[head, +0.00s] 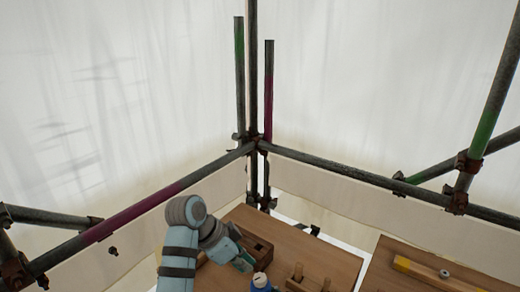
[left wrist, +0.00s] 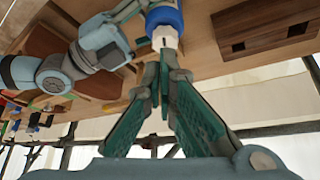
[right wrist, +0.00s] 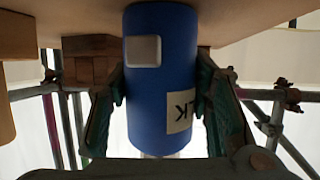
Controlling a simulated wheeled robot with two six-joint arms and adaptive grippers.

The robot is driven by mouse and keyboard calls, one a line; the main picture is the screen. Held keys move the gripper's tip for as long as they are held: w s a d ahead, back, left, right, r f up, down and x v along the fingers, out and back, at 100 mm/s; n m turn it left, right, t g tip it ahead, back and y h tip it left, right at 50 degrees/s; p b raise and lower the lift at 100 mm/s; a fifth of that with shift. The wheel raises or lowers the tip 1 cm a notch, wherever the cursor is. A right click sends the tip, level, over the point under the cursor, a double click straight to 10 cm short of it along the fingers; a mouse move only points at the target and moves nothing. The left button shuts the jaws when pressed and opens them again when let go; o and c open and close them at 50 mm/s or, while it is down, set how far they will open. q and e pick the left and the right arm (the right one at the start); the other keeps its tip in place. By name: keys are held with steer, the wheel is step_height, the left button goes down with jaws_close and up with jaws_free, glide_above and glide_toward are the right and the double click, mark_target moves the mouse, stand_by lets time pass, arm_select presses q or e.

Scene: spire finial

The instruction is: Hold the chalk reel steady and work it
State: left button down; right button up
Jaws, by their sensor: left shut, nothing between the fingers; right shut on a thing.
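The chalk reel (right wrist: 160,95) is a blue cylinder with a pale square patch and a white label with dark letters, partly hidden. My right gripper (right wrist: 165,90) is shut around its sides in the right wrist view. In the left wrist view the reel (left wrist: 165,18) shows a white end piece facing my left gripper (left wrist: 164,60). The left fingers are together and empty, right by that white end; I cannot tell whether they touch it. In the head view the reel (head: 261,282) shows at the bottom edge, with my left gripper (head: 243,263) just left of it.
A dark wooden block with recesses (head: 258,247) sits on the wooden table (head: 325,262) behind the reel. Wooden pegs (head: 297,272) stand to the right. A yellow bar (head: 425,270) lies on a separate board at right. Scaffold poles (head: 350,172) and white sheeting enclose the area.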

mark_target(260, 281)
steer(key=shift+s, duration=0.1)
arm_select(q)
steer(key=f, duration=0.6)
steer(key=shift+s+d+f, duration=0.25)
steer(key=shift+s+f, duration=0.15)
steer(key=shift+w+d, duration=0.1)
steer(key=shift+w, duration=0.2)
steer(key=shift+w+a, duration=0.35)
steer(key=shift+a, duration=0.05)
steer(key=shift+w+a, duration=0.1)
steer(key=shift+w, duration=0.25)
steer(key=shift+w, duration=0.25)
